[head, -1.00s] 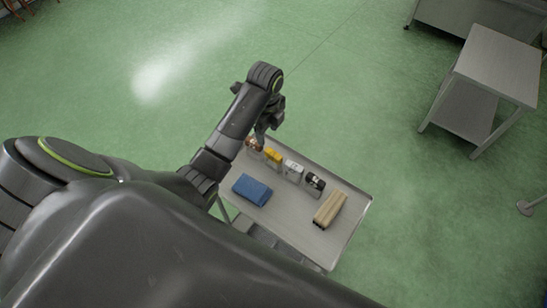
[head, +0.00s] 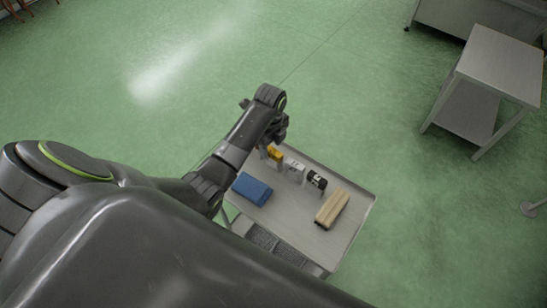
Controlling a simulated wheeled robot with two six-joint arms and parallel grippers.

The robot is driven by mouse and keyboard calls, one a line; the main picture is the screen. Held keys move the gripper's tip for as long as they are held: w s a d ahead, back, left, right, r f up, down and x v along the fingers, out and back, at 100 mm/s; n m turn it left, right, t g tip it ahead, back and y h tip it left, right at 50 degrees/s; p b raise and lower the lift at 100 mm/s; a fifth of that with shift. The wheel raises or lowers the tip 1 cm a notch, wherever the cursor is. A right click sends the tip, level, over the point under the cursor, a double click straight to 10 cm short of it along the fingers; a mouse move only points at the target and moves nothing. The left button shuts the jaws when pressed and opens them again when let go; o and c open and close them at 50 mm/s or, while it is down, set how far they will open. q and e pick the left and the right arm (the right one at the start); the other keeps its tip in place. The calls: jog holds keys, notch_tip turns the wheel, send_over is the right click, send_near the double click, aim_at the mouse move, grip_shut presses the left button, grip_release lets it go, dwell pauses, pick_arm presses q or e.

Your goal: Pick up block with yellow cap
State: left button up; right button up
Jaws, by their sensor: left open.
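The block with the yellow cap (head: 275,153) stands in a row of small blocks near the far edge of a metal cart top. My left gripper (head: 265,149) is open, just left of the yellow-capped block and partly covering it. I cannot tell whether its fingers touch it. To the right of the yellow one stand a white-capped block (head: 295,167) and a black-capped block (head: 317,180). My right gripper is not in view.
A blue folded cloth (head: 252,188) and a tan, bundle-like object (head: 332,209) lie on the cart top (head: 290,218). Another metal table (head: 500,65) stands at the upper right. Green floor around the cart is clear.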

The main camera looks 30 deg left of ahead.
aim_at(274, 150)
pick_arm(q)
jog(key=shift+w+d+f+p, duration=0.1)
jog(key=shift+f+p, duration=0.1)
jog(key=shift+f, duration=0.8)
jog(key=shift+w+d+f+p, duration=0.1)
jog(key=shift+d+f+p, duration=0.05)
jog(key=shift+f, duration=0.85)
jog(key=shift+d+f+p, duration=0.1)
jog(key=shift+f+p, duration=0.1)
jog(key=shift+f, duration=0.8)
jog(key=shift+c, duration=0.5)
jog(key=shift+r, duration=0.1)
grip_shut()
